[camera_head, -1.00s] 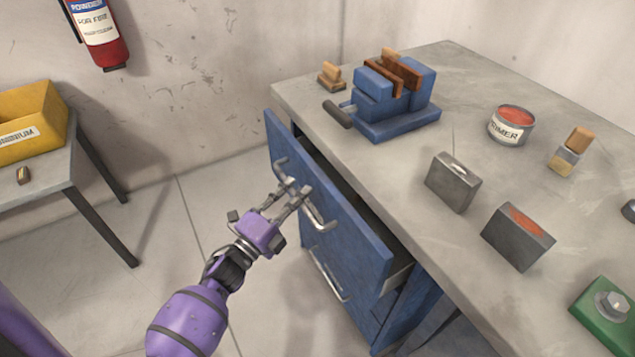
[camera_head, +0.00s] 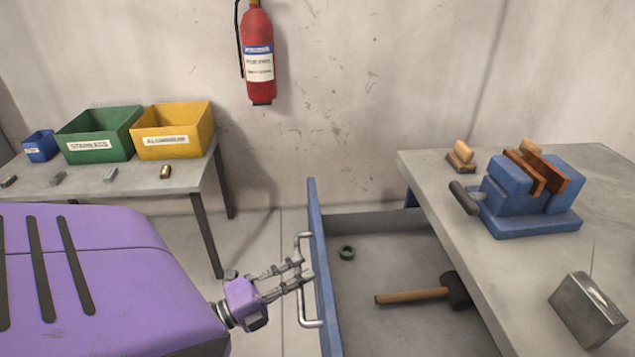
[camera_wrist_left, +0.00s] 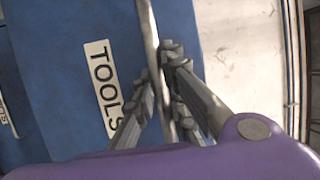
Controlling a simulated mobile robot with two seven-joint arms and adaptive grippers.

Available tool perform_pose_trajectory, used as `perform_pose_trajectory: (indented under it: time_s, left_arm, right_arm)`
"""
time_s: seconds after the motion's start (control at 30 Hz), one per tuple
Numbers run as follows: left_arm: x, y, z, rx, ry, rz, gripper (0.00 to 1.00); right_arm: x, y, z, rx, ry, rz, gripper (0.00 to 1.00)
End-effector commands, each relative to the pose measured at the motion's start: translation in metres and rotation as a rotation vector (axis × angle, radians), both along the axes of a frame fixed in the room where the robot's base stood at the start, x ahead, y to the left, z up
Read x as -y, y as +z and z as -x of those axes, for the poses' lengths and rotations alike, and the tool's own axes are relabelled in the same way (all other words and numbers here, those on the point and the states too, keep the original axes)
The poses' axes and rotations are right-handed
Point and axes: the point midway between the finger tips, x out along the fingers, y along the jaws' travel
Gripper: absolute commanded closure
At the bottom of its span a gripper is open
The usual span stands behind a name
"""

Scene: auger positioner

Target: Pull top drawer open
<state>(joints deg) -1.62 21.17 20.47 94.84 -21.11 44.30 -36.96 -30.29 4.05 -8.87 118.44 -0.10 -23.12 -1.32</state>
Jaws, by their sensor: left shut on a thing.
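The blue top drawer (camera_head: 322,285) stands pulled well out from under the grey workbench, its inside in plain view. Its metal bar handle (camera_head: 303,290) is on the front face. My left gripper (camera_head: 297,275) is at this handle. In the left wrist view the handle (camera_wrist_left: 153,45) runs between the fingers of my left gripper (camera_wrist_left: 163,95), which are shut on it. A label reading TOOLS (camera_wrist_left: 101,85) shows on the drawer front. My right gripper is out of view.
A blue vise (camera_head: 530,215) and a metal block (camera_head: 587,310) stand on the workbench (camera_head: 440,200). A side table (camera_head: 120,180) with bins is at the left.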

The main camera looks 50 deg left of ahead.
Motion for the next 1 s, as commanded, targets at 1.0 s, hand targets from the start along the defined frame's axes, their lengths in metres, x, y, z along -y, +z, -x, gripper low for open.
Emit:
perform_pose_trajectory:
  time_s: [1.0]
  left_arm:
    - [-0.0056,-0.0007,0.0081,-0.001,0.000,0.001,0.69]
  right_arm:
    - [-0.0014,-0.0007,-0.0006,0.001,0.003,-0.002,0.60]
